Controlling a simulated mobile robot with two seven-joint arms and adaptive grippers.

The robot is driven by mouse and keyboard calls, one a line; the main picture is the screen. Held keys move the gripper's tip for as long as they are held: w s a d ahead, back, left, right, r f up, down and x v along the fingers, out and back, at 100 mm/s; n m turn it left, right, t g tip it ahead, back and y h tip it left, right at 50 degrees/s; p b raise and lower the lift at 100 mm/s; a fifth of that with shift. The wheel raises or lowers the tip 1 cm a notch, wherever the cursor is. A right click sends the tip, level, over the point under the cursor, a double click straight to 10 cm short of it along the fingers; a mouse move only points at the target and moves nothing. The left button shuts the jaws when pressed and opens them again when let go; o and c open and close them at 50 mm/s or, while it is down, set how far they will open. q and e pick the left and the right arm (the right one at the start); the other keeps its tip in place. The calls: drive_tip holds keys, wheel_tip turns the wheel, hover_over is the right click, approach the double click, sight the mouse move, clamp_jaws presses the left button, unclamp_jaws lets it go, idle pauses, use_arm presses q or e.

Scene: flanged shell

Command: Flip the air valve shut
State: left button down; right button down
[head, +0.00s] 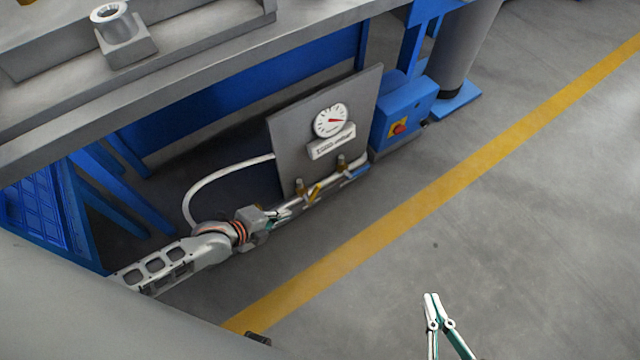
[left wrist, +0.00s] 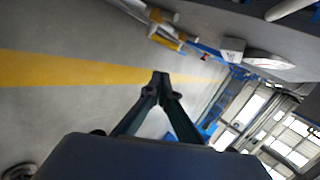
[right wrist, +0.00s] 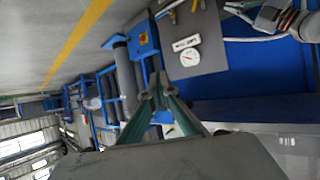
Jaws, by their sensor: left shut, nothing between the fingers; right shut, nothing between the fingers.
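A grey panel (head: 290,135) carries a round gauge (head: 330,120) with a red needle and a white label plate whose text I cannot read. A pale pipe (head: 333,183) runs along its lower edge with two brass fittings. A yellow lever (head: 314,192) sits at the nearer fitting, at a slant to the pipe; a blue lever (head: 356,173) lies by the farther one. Which is the air valve I cannot tell. My left gripper (head: 284,209) is shut and empty near the pipe's near end; contact is unclear. My right gripper (head: 432,296) is shut and empty over the floor.
A white hose (head: 205,178) curves from the panel toward the floor behind my left arm. A blue box with a red knob (head: 398,128) stands right of the panel. The workbench (head: 200,70) overhangs behind. The floor right of the yellow line (head: 450,188) is clear.

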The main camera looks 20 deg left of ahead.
sight(314, 192)
use_arm(q)
drive_tip(key=w+a, duration=0.1)
drive_tip(key=w+f+m, duration=0.1)
drive_tip(key=shift+w+a+f, duration=0.1)
drive_tip(key=shift+w+a, duration=0.25)
use_arm(e)
drive_tip(key=shift+w+r, duration=0.3)
drive_tip(key=shift+w, duration=0.15)
